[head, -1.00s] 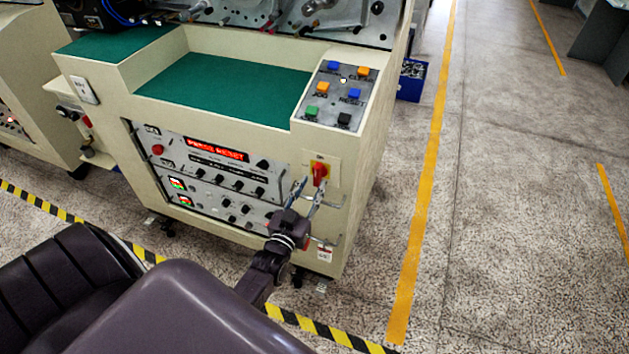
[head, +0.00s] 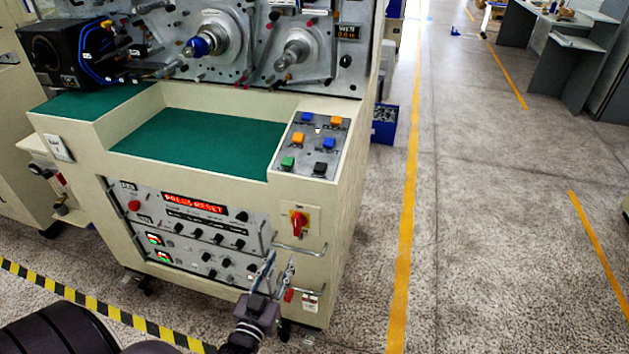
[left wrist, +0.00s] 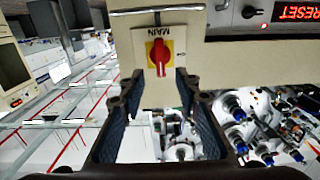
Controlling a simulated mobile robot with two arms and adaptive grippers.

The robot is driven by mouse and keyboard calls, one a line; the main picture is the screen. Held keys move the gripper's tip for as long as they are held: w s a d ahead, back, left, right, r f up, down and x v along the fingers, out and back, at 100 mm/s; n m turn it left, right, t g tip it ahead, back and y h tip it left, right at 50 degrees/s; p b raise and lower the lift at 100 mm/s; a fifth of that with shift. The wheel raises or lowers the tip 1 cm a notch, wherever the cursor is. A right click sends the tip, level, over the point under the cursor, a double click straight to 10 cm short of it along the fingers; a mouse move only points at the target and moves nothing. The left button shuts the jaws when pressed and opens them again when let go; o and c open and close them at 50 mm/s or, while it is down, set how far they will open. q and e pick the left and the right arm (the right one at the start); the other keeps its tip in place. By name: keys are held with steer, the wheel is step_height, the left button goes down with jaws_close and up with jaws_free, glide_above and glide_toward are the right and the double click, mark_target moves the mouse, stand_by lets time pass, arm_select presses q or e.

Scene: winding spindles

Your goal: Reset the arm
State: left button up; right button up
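My left gripper (head: 281,262) is open and empty in front of the machine's lower front, below the red main switch (head: 299,222). In the left wrist view, the fingers (left wrist: 158,92) are wide apart, with the red switch (left wrist: 159,57) on its yellow plate just beyond the fingertips; that picture is upside down. The gripper does not touch the switch. The display (head: 194,204) reads "PRESS RESET" in red. The button panel (head: 309,152) has blue, orange, green and black buttons. My right gripper is not in view.
The winding machine (head: 250,210) has metal handles (head: 299,251) beside the switch and a green recessed shelf (head: 200,138). Spindles (head: 208,42) are above it. A blue bin (head: 385,123) stands behind its right side. The floor to the right is clear.

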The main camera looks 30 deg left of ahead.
arm_select(q)
steer(key=s+d+f+m+g+h, duration=0.1)
steer(key=s+d+f+g, duration=0.3)
steer(key=f, duration=0.6)
steer(key=s+d+f+m+g+h, duration=0.1)
steer(key=s+d+f+g+h, duration=0.3)
steer(key=f, duration=0.6)
steer(key=s+d+f+m+g+y, duration=0.1)
steer(key=s+d+f, duration=0.2)
steer(key=s+f, duration=0.5)
steer(key=s+f+m+g, duration=0.1)
steer(key=s+f+g, duration=0.2)
steer(key=s+f, duration=0.4)
steer(key=s+f+m+g, duration=0.1)
steer(key=s+f+g, duration=0.3)
steer(key=s, duration=1.2)
step_height(320, 180, down, 4)
steer(key=shift+s+d+f+g, duration=0.2)
steer(key=shift+s+d+g, duration=0.1)
steer(key=shift+w, duration=0.1)
steer(key=shift+c, duration=0.2)
